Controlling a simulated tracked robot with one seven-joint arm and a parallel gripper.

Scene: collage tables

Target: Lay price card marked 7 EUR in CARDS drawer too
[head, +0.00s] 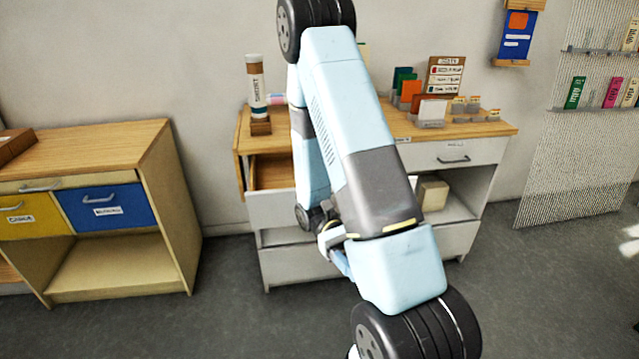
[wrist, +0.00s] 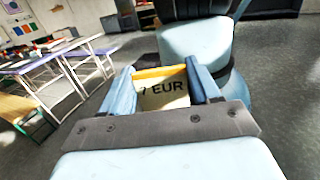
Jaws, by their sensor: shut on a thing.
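The price card (wrist: 165,95) is pale with a yellow-orange top edge and reads "7 EUR" in the wrist view. My gripper (wrist: 161,76) is shut on it, one blue finger at each side. In the head view my arm hides most of the gripper and I cannot make out the card. An open drawer (head: 272,208) with a wooden inside shows at the left of the white cabinet, partly behind my arm. I cannot read a CARDS label on it. In the head view the gripper end is low in front of the cabinet, outside the drawer.
The cabinet top (head: 483,129) bears a brown-based tube (head: 256,88), coloured cards and small holders. A shut drawer (head: 452,155) is at its right. A wooden unit (head: 150,150) with yellow and blue drawers stands left. Grey floor (head: 230,265) is clear between them.

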